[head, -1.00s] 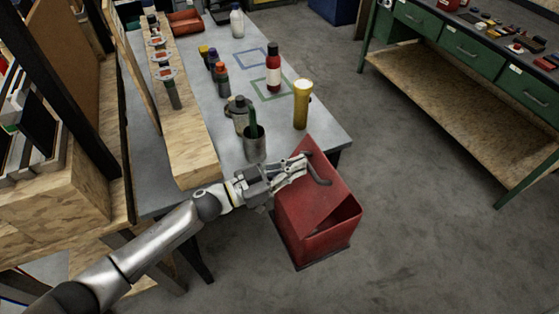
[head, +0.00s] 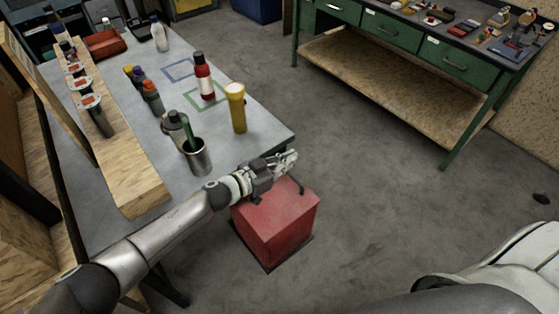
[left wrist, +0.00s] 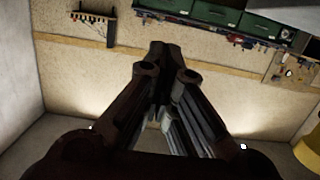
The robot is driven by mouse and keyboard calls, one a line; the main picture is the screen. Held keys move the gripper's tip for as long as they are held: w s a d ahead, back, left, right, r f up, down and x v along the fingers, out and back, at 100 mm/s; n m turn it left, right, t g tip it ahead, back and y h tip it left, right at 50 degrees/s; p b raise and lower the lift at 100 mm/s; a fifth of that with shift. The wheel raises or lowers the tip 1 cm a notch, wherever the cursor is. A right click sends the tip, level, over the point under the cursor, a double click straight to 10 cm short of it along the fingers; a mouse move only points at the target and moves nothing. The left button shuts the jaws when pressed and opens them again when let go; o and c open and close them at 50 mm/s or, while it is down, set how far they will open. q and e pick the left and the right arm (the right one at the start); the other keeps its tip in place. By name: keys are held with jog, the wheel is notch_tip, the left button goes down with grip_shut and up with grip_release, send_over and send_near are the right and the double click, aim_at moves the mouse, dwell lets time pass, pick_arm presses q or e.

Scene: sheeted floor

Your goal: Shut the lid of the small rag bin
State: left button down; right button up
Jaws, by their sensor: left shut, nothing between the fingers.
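The small red rag bin (head: 272,240) stands on a dark base on the floor, just beyond the near right corner of the grey table. Its red lid (head: 285,205) lies flat across the top, with no open gap visible. A dark curved handle (head: 301,187) shows at the lid's far edge. My left gripper (head: 292,159) is shut and empty, over the far left edge of the lid. I cannot tell whether it touches the lid. Its closed fingers fill the middle of the left wrist view (left wrist: 165,70); the bin does not show there. My right gripper is not in view.
The grey table (head: 225,145) holds a metal cup (head: 197,157), a yellow flashlight (head: 236,108), a red bottle (head: 204,77) and several other bottles. A green workbench (head: 400,50) stands at the back right. The floor right of the bin is clear.

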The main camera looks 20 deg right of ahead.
pick_arm(q)
jog(key=shift+w+d+f+b, duration=0.1)
jog(key=shift+d+f+b, duration=0.35)
jog(key=shift+f, duration=0.25)
jog(key=shift+w+d+f+b, duration=0.1)
jog(key=shift+d+f+b, duration=0.2)
jog(key=shift+f+b, duration=0.25)
jog(key=shift+w+d+f+b, duration=0.1)
jog(key=shift+d+f+b, duration=0.3)
jog(key=shift+f, duration=0.4)
